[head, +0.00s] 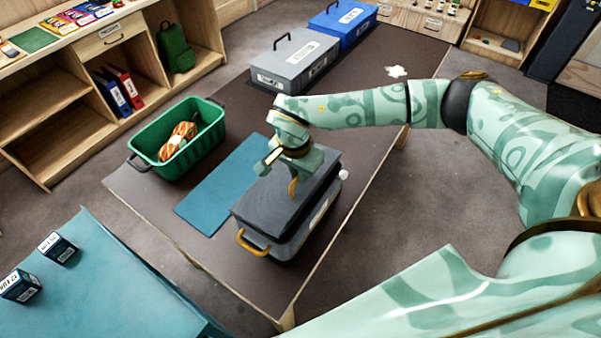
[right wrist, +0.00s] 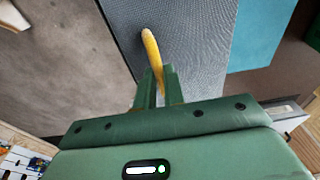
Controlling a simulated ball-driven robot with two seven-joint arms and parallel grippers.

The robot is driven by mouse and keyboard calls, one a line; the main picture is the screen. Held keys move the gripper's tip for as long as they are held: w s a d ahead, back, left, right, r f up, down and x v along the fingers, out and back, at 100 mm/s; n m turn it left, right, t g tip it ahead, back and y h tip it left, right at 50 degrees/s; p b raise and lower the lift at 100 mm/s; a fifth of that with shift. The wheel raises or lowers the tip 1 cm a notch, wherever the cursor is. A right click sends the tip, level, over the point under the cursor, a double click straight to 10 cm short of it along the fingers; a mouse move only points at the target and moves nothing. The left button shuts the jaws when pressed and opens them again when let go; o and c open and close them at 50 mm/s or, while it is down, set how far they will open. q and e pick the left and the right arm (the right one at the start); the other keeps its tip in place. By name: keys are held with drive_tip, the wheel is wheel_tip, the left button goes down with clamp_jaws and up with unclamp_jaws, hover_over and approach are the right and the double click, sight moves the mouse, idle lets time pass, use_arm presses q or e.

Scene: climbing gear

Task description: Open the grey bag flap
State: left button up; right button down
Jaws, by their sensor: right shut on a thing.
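The grey bag (head: 292,243) sits on the brown table, with a yellow handle (head: 250,243) on its near left end. Its dark grey flap (head: 262,208) lies over the top; whether its far edge is slightly raised I cannot tell. My right gripper (head: 292,177) is above the flap, shut on a yellow pull loop (head: 293,188) that stands up from it. In the right wrist view, the loop (right wrist: 151,48) runs from the flap (right wrist: 195,40) in between the fingers (right wrist: 158,85). My left gripper is not in view.
A blue mat (head: 215,190) lies left of the bag. A green crate (head: 205,140) with a coiled rope (head: 180,140) stands beyond it. Grey (head: 295,68) and blue (head: 345,22) boxes stand at the back. A teal table (head: 110,290) with two small boxes is at lower left.

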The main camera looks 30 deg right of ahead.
sight(287, 180)
drive_tip(key=shift+w+a+r+p, duration=0.15)
drive_tip(key=shift+w+a+r, duration=0.1)
drive_tip(key=shift+w+r, duration=0.2)
drive_tip(key=shift+w+a+r+p, duration=0.15)
drive_tip(key=shift+w+a+r, duration=0.05)
drive_tip(key=shift+w+r, duration=0.2)
drive_tip(key=shift+r, duration=0.1)
drive_tip(key=shift+w+a+r, duration=0.45)
drive_tip(key=shift+w+r, duration=0.15)
drive_tip(key=shift+w, duration=0.15)
drive_tip(key=c, duration=0.8)
unclamp_jaws()
